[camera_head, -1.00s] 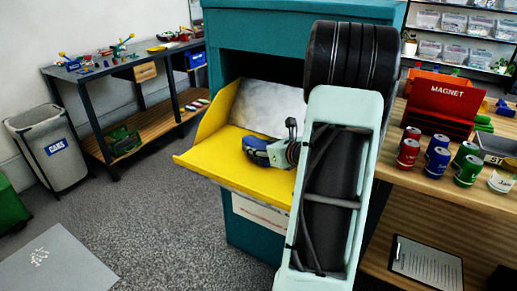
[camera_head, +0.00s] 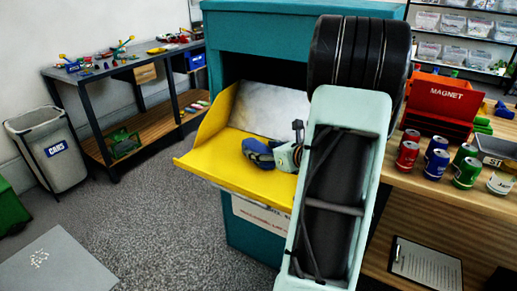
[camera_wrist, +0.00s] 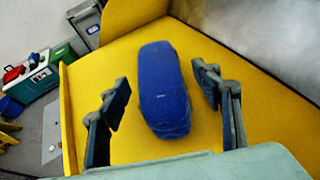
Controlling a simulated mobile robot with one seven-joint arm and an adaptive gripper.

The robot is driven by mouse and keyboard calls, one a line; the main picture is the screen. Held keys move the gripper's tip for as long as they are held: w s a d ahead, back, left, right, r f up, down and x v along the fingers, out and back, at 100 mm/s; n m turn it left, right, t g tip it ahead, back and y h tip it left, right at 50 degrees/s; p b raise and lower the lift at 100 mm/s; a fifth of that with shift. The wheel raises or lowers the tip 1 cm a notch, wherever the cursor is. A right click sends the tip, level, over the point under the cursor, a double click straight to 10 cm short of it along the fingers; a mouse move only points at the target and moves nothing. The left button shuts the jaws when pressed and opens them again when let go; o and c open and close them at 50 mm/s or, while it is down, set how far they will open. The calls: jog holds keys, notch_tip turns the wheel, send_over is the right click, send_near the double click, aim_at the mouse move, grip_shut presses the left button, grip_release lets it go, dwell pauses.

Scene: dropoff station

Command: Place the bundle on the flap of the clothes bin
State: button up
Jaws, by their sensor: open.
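The blue bundle (camera_wrist: 165,90) lies on the yellow flap (camera_wrist: 115,58) of the clothes bin, and in the wrist view it sits between my open fingers with a gap on each side. My gripper (camera_wrist: 165,98) is open and holds nothing. In the head view the bundle (camera_head: 258,153) rests on the flap (camera_head: 225,172) of the teal clothes bin (camera_head: 250,225), just left of my gripper (camera_head: 278,157). My arm hides the right part of the flap and bin.
A wooden table (camera_head: 450,185) at right carries several cans (camera_head: 437,163) and a red MAGNET box (camera_head: 440,100). A grey CANS bin (camera_head: 50,150) and a dark workbench (camera_head: 110,75) stand at left. Open floor (camera_head: 160,220) lies in front.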

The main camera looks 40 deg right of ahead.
jog(key=p+v, duration=0.1)
jog(key=v, duration=0.8)
jog(key=shift+s, duration=0.1)
